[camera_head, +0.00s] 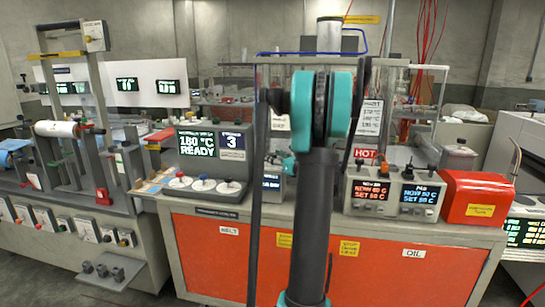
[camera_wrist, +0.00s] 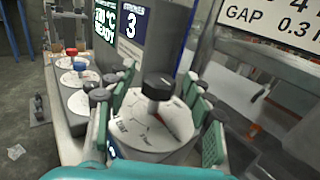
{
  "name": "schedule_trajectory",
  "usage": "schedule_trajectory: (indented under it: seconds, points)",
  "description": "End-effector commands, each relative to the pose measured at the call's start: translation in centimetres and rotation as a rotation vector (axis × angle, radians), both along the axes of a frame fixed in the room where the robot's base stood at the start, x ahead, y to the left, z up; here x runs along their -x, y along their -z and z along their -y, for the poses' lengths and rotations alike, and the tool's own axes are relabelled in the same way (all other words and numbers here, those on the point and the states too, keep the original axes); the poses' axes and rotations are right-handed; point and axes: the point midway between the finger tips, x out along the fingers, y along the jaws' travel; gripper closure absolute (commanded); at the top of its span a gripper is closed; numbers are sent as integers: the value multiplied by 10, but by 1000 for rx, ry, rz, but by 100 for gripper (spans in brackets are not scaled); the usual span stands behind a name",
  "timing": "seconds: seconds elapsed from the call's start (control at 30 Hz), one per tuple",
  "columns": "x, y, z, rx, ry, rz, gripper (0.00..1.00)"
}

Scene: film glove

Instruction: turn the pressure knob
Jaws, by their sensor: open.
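A white round dial (camera_wrist: 140,128) with a black-topped knob (camera_wrist: 158,86) and a red mark fills the middle of the wrist view. Its lettering is too blurred to read, so I cannot confirm it is the pressure knob. My gripper (camera_wrist: 157,100) is open, with one green-and-grey finger on each side of this dial. I cannot tell whether either finger touches it. In the head view three white dials stand on the bench, with red (camera_head: 180,181), blue (camera_head: 203,183) and black (camera_head: 228,185) knobs. My arm hides the gripper there.
A display (camera_head: 199,145) reading 180 °C READY and a panel showing 3 (camera_head: 232,147) stand behind the dials. Temperature controllers (camera_head: 390,193) and a red box (camera_head: 477,198) stand at right. In the wrist view, red (camera_wrist: 70,52) and blue (camera_wrist: 80,64) knobs stand at left.

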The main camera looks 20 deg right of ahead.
Motion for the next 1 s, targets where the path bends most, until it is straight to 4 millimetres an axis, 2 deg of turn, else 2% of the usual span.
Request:
schedule_trajectory:
  seconds: [0.37, 0.8, 1.0]
  points:
    - [-6, 0, -2, 0, 0, 0, 47]
    - [-6, 0, -2, 0, 0, 0, 99]
    - [-6, 0, -3, 0, 13, 0, 99]
